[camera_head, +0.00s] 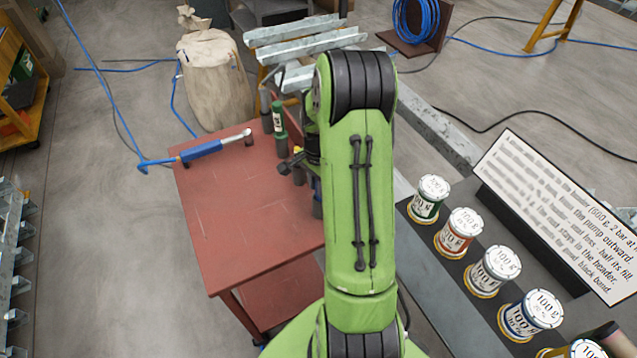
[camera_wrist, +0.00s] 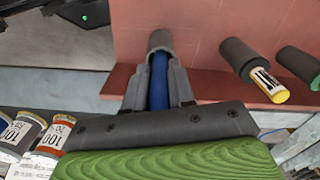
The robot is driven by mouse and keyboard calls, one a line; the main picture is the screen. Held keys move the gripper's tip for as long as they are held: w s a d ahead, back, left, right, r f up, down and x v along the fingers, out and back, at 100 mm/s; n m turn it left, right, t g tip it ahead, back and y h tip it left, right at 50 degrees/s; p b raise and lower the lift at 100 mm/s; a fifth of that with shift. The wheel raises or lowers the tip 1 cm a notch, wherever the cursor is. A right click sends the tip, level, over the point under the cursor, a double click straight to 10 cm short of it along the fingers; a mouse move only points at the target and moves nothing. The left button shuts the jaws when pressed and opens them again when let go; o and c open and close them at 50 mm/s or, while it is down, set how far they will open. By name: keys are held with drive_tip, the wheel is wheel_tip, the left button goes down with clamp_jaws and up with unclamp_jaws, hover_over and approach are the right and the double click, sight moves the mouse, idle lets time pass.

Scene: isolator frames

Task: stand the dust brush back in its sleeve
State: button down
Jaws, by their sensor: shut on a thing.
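My gripper (camera_wrist: 158,98) is shut on a blue handle (camera_wrist: 158,82), which I take to be the dust brush. Its bristle end is hidden. A dark grey sleeve (camera_wrist: 160,42) is at the far end of the handle in the wrist view. The handle lines up with it, but I cannot tell how deep it sits inside. In the head view my arm hides most of the gripper. A bit of blue (camera_head: 317,187) shows beside the arm, just above a dark sleeve (camera_head: 317,209) at the right side of the red table (camera_head: 240,220).
Sleeves nearby hold a yellow-ended tool (camera_wrist: 268,88) and a green-topped one (camera_head: 278,118). A blue-handled tool with a silver shaft (camera_head: 203,151) lies on the table's far left. The table's front is clear. Several labelled jars (camera_head: 460,232) stand on the right bench.

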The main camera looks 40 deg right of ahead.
drive_tip(key=c, duration=0.9)
unclamp_jaws()
drive_tip(key=shift+r, duration=0.15)
wheel_tip(320, 180, up, 16)
drive_tip(key=p, duration=0.3)
drive_tip(key=shift+f, duration=0.2)
